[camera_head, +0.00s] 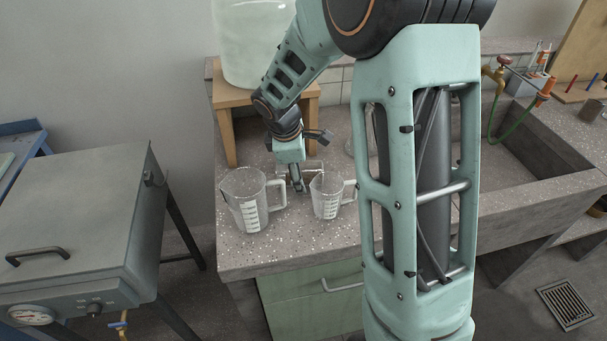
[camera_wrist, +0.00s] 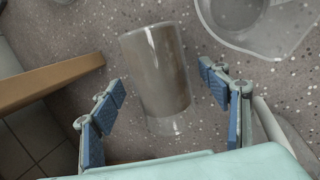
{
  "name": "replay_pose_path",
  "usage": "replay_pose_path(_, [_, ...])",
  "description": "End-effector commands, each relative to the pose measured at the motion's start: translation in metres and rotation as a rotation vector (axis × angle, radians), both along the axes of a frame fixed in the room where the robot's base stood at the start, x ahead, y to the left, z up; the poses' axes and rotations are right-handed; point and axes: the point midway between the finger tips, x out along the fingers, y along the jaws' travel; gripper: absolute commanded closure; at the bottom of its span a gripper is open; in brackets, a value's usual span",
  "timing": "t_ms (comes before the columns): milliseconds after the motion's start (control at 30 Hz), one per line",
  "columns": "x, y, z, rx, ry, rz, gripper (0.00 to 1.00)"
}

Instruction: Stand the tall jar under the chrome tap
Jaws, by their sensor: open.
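A tall clear cylinder (camera_wrist: 155,75), which looks like the tall jar, shows in the wrist view between the two spread fingers of my gripper (camera_wrist: 168,112). The fingers appear apart from its sides. In the head view my gripper (camera_head: 298,182) is low over the bench, between two measuring jugs; I cannot make out the jar there. No chrome tap is clear in either view.
A left jug (camera_head: 243,205) and a right jug (camera_head: 325,198) stand close to my gripper. A wooden stand (camera_head: 228,135) carries a large pale vessel (camera_head: 252,45) behind. The sink (camera_head: 540,160) lies right. Bare bench (camera_head: 300,245) shows in front.

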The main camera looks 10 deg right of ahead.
Motion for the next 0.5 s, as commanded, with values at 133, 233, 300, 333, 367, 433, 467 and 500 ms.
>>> replay_pose_path(133, [0.0009,0.0001,-0.0004,0.001,-0.002,0.001,0.31])
replay_pose_path(233, [0.0007,0.0001,-0.0004,0.001,-0.001,0.000,0.35])
replay_pose_path(300, [0.0007,0.0001,-0.0004,0.001,-0.001,0.000,0.43])
replay_pose_path(333, [0.0006,0.0001,-0.0003,0.000,-0.001,0.000,0.46])
replay_pose_path(367, [0.0005,0.0001,-0.0003,0.000,-0.001,0.000,0.49])
replay_pose_path(433, [0.0005,0.0001,-0.0003,0.000,-0.001,0.000,0.57])
replay_pose_path(467, [0.0005,0.0001,-0.0003,0.000,-0.001,0.000,0.60])
replay_pose_path(500, [0.0005,0.0001,-0.0002,0.000,-0.001,0.000,0.65])
